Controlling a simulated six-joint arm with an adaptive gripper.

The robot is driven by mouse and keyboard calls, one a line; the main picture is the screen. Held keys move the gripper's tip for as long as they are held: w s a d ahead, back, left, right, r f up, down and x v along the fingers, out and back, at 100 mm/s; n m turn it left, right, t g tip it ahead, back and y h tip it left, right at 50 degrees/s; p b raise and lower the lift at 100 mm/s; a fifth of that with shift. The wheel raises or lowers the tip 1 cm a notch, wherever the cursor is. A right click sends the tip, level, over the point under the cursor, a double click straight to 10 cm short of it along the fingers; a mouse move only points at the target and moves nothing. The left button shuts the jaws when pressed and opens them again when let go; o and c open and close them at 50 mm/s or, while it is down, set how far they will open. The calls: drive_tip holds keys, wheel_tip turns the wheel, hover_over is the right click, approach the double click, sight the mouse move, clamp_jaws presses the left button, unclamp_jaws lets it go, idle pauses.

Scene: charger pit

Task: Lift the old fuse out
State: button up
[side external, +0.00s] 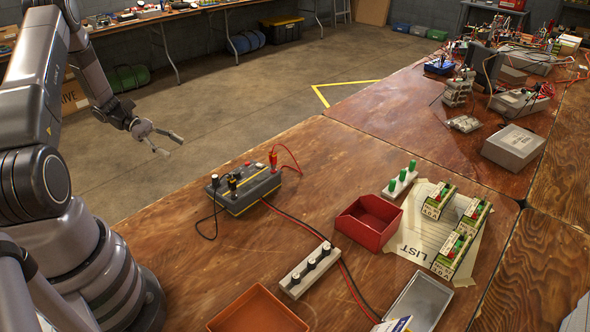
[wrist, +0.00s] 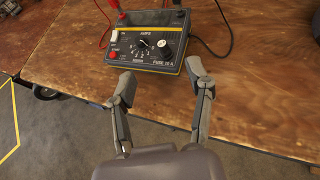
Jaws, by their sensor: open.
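The charger box (side external: 245,188), dark grey with yellow stripes, sits on the wooden bench with knobs and leads on top.
A strip with black-topped pieces (side external: 310,268), one with green-topped pieces (side external: 400,180), a red bin (side external: 367,222), an orange tray (side external: 257,312) and a grey tray (side external: 419,302) stand on the bench. Red and black leads (side external: 330,245) cross it. Small green-yellow boxes (side external: 452,256) stand at right.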

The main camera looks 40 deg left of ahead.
sight(214, 176)
drive_tip(key=shift+n+t, duration=0.7)
drive_tip(key=shift+n, duration=0.1)
drive_tip(key=f+x, duration=0.1)
drive_tip(key=x, duration=0.3)
drive_tip(key=f+x, duration=0.1)
drive_tip(key=x, duration=0.4)
drive_tip(key=s+f+x, duration=0.1)
drive_tip(key=x, duration=0.3)
drive_tip(key=shift+a, duration=0.15)
drive_tip(key=shift+c, duration=0.2)
drive_tip(key=c, duration=0.8)
